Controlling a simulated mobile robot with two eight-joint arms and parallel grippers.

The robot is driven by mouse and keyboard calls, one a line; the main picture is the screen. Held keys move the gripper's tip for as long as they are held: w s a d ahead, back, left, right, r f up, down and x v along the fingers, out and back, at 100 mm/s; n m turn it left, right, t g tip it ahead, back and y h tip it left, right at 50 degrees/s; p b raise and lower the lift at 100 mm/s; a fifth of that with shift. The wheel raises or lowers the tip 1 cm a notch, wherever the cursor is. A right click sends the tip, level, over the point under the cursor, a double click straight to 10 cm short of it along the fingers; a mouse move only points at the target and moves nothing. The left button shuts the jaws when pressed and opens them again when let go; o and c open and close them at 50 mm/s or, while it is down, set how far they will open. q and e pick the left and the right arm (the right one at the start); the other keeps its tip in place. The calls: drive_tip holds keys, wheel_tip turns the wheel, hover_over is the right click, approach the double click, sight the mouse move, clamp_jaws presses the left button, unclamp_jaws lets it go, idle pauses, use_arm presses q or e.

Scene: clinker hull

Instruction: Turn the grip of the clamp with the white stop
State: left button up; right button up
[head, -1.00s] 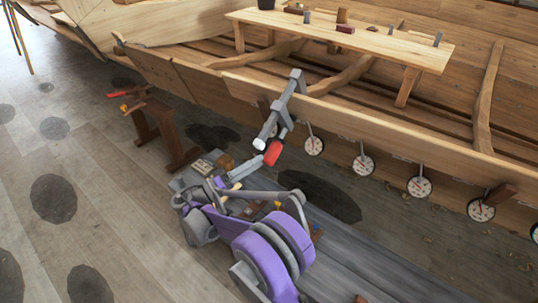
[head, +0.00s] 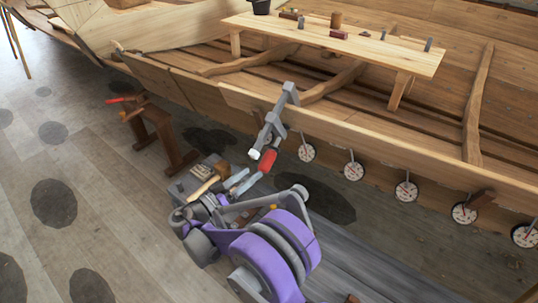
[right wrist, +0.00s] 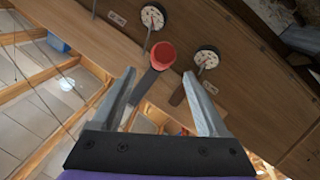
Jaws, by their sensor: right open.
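A grey clamp (head: 277,118) is on the edge of the hull plank. It has a white stop (head: 254,154) at its lower end and a red grip (head: 268,159) beside it. My right gripper (head: 243,181) is open, its two grey fingers pointing up toward the red grip. In the right wrist view the red grip (right wrist: 162,55) shows nearly end-on, at or just beyond the open fingertips (right wrist: 159,75) and in line with the gap between them. I cannot tell whether a finger touches it. The white stop cannot be made out there. My left gripper is not in view.
White round dials (head: 306,153) hang in a row along the hull plank (head: 370,130), close to the clamp. A brown trestle (head: 163,140) with red and yellow handles stands to the left. A mallet (head: 208,182) lies near my arm. A bench (head: 350,45) with tools stands inside the hull.

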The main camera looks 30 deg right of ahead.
sight(272, 158)
drive_tip(key=shift+s+r+m+t+y+p, duration=0.15)
drive_tip(key=shift+s+m+t+y+p, duration=0.25)
drive_tip(key=shift+m, duration=0.3)
drive_tip(key=shift+w+d, duration=0.2)
drive_tip(key=shift+d, duration=0.05)
drive_tip(key=x, duration=1)
drive_tip(key=shift+w+d+f, duration=0.15)
drive_tip(key=shift+w+f, duration=0.05)
drive_tip(key=shift+f, duration=0.05)
clamp_jaws()
drive_tip(key=shift+s+g+b, duration=0.1)
drive_tip(key=shift+g+b, duration=0.35)
drive_tip(key=shift+g, duration=0.05)
unclamp_jaws()
